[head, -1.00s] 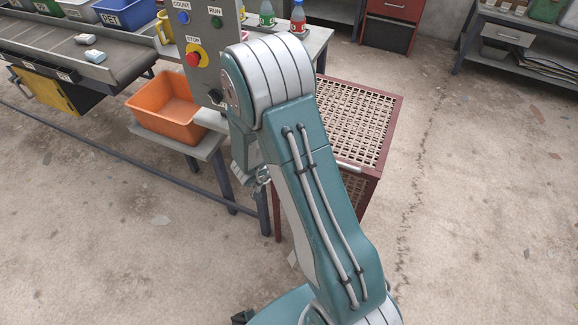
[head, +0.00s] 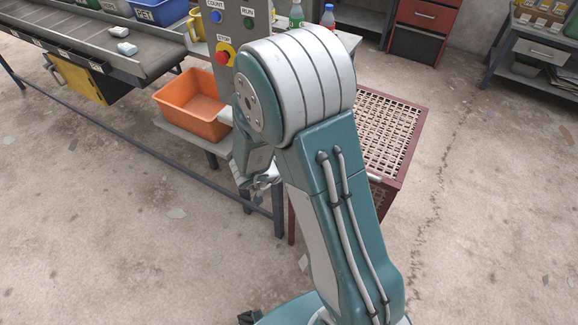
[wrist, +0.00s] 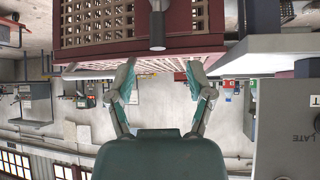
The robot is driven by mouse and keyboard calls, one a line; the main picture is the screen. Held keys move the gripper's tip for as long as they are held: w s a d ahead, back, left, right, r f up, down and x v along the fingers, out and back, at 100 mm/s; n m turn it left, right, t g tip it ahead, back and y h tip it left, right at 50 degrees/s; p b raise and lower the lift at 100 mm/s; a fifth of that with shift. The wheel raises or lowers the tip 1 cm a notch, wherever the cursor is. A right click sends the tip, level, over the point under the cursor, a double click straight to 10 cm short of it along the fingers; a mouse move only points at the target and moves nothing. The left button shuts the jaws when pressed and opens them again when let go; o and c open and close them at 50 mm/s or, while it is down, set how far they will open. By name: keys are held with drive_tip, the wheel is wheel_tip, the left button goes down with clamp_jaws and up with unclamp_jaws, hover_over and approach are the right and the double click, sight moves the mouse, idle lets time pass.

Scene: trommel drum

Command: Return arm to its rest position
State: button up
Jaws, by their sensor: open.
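My arm rises through the middle of the head view, bent at a large teal and white elbow joint. My gripper (head: 262,184) hangs below and left of the elbow, partly hidden behind the arm. In the wrist view my gripper (wrist: 158,80) has its two fingers spread wide, with nothing between them. The picture there is upside down. The red drum guard with a tan mesh (head: 388,135) stands behind and right of the arm. It also shows in the wrist view (wrist: 90,40), close beyond the fingertips.
An orange bin (head: 195,105) sits on a low grey stand left of the gripper. A grey control panel (head: 232,28) with a red stop button (head: 224,54) stands just behind the elbow. A conveyor (head: 90,45) runs at upper left. Concrete floor is clear at left front and right.

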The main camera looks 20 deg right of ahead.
drive_tip(key=w+a+r+n+t+y, duration=0.3)
drive_tip(key=w+a+r+t+y, duration=0.15)
drive_tip(key=r, duration=0.45)
drive_tip(key=s+a+r+n+t+y, duration=0.1)
drive_tip(key=s+a+r+n+y, duration=0.15)
drive_tip(key=r, duration=0.25)
drive_tip(key=s+a+r+n+y, duration=0.1)
drive_tip(key=a+r+n+y, duration=0.1)
drive_tip(key=a+r, duration=0.25)
drive_tip(key=s+d+r+n+g, duration=0.2)
drive_tip(key=s+r, duration=0.1)
drive_tip(key=s, duration=0.7)
drive_tip(key=s+d+r+n+g+h, duration=0.1)
drive_tip(key=s+d+r+n+g, duration=0.1)
drive_tip(key=s, duration=0.8)
drive_tip(key=shift+s+d+r+n, duration=0.35)
drive_tip(key=shift+d+r+n, duration=0.25)
drive_tip(key=shift+d, duration=0.2)
